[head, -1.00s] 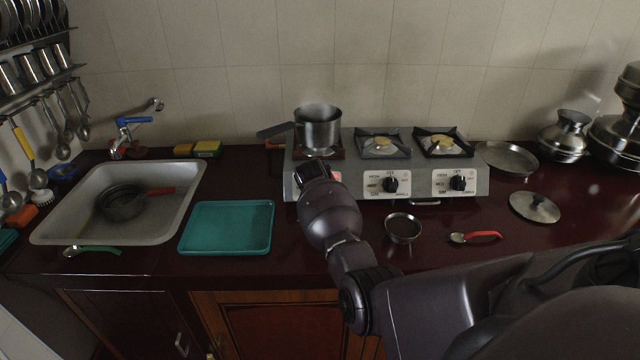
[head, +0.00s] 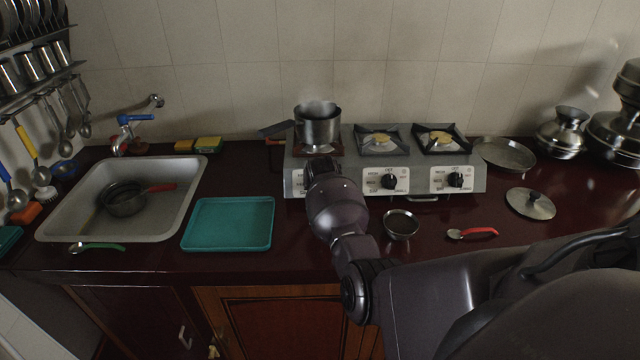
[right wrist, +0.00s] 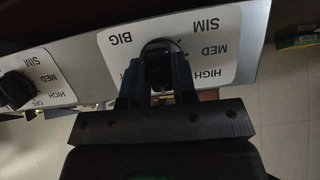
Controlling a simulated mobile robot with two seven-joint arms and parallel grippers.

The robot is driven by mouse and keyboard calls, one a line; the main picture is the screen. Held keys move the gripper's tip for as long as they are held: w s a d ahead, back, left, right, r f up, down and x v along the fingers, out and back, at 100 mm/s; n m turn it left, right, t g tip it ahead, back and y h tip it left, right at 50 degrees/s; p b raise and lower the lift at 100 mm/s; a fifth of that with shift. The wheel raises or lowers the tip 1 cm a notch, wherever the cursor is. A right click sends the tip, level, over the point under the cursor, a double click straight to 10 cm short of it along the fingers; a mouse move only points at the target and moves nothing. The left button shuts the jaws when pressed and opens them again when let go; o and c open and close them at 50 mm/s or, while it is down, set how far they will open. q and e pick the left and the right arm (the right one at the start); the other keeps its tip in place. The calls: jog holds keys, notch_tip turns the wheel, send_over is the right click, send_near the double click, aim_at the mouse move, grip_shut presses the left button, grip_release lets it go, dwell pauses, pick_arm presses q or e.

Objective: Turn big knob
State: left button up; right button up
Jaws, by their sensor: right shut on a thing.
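The stove (head: 412,178) has a row of black knobs on its front panel. My right gripper (head: 318,172) is at the left end of that panel, in front of the leftmost knob, which the gripper hides in the head view. In the right wrist view the big knob (right wrist: 160,48) is dark and sits between the fingers of my right gripper (right wrist: 158,75), which are shut on it. The plate around it (right wrist: 113,48) reads BIG, SIM, MED and HIGH, upside down. My left gripper is not in view.
A steel pot (head: 317,125) stands on the left burner, with faint steam above it. A small bowl (head: 401,224), a red-handled spoon (head: 472,233) and a green tray (head: 228,224) lie on the counter near my arm. A sink (head: 75,222) is at left.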

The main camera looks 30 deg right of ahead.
jog(key=shift+f, duration=0.1)
jog(key=o, duration=0.9)
jog(key=shift+p+v, duration=0.3)
jog(key=shift+v, duration=5.15)
